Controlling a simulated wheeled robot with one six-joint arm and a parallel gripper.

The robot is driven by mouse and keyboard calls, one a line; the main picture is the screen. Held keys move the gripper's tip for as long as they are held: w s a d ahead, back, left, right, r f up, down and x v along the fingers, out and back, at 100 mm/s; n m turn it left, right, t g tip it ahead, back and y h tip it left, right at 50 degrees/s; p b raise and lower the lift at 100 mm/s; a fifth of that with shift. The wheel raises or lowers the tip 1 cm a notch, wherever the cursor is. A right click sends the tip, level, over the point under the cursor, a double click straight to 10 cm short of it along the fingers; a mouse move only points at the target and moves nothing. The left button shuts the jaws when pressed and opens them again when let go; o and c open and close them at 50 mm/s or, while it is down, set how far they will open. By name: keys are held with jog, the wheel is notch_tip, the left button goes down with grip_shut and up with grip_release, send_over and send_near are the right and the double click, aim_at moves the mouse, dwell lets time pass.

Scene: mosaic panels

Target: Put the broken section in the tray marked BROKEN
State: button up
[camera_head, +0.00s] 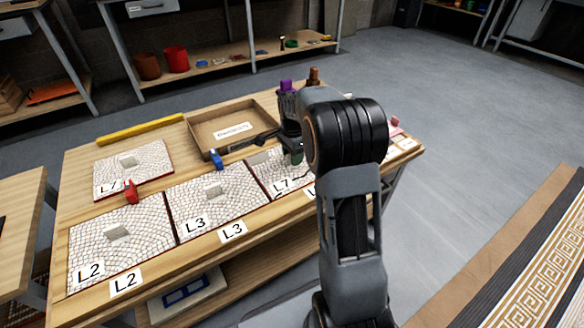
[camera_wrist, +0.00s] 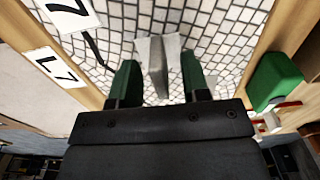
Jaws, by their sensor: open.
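The right-hand mosaic panel marked L7 (camera_head: 268,181) lies on the bench with a dark, crack-like line (camera_wrist: 96,48) in its surface near the label. A pale grey upright block (camera_wrist: 158,62) stands on it. My gripper (camera_head: 291,150) is over this panel; in the wrist view its green fingers (camera_wrist: 158,84) are open, one on each side of the block. I cannot tell whether they touch it. Uncracked-looking panels L3 (camera_head: 245,199), L2 (camera_head: 82,255) and another L7 (camera_head: 105,178) lie to the left. A shallow tray (camera_head: 196,141) stands behind; its label is too small to read.
A red clamp (camera_head: 131,192) and blue clamp (camera_head: 217,158) sit at panel edges. A green block (camera_wrist: 275,80) is right of my fingers in the wrist view. A yellow bar (camera_head: 140,129) lies at the back. My arm hides the bench's right part.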

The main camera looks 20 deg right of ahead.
grip_shut()
dwell(0.3)
jog(key=shift+r, duration=0.1)
